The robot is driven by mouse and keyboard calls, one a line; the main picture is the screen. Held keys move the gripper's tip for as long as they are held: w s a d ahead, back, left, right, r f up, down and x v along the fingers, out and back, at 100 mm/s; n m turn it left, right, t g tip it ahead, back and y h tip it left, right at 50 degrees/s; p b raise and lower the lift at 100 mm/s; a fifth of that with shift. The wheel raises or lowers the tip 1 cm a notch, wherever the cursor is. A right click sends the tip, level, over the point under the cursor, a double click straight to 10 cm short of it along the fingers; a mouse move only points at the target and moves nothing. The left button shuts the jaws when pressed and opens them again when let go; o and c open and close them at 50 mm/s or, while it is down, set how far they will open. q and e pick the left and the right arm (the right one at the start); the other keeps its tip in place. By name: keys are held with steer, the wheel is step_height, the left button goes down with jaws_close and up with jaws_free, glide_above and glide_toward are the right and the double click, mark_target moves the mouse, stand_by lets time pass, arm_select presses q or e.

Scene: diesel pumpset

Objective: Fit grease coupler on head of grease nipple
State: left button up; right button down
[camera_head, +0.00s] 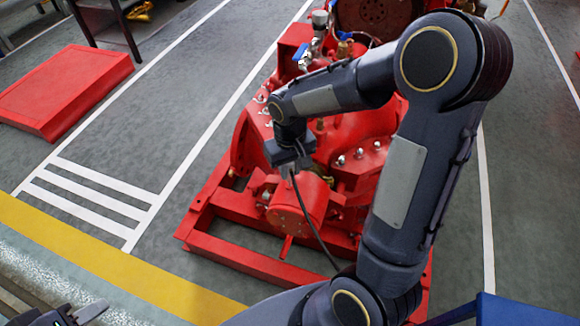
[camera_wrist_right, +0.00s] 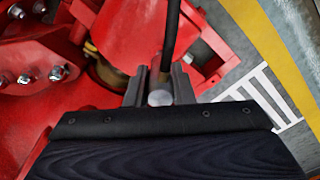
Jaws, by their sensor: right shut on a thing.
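My right gripper (camera_head: 291,170) hangs over the front of the red pumpset (camera_head: 352,132) in the head view. In the right wrist view my right gripper (camera_wrist_right: 159,92) is shut on the grease coupler (camera_wrist_right: 160,98), whose round silver end faces the camera between the two fingers. A black hose (camera_wrist_right: 171,40) runs from it; the hose also shows in the head view (camera_head: 312,222). I cannot make out the grease nipple in either view. My left gripper (camera_head: 88,313) shows only in part at the bottom left corner, away from the pumpset, and its opening is unclear.
The pumpset's red base frame (camera_head: 240,262) and bolted flanges (camera_wrist_right: 40,75) lie close around my right gripper. A red slab (camera_head: 65,92) lies on the floor at the left. A blue surface (camera_head: 497,309) is at the bottom right. The grey floor between is clear.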

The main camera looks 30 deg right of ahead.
mark_target(290, 176)
steer(key=shift+f+b, duration=1.25)
steer(key=shift+f, duration=0.35)
steer(key=c, duration=1.2)
jaws_free()
steer(key=shift+o, duration=0.2)
step_height(290, 176, up, 8)
steer(key=shift+p, duration=0.9)
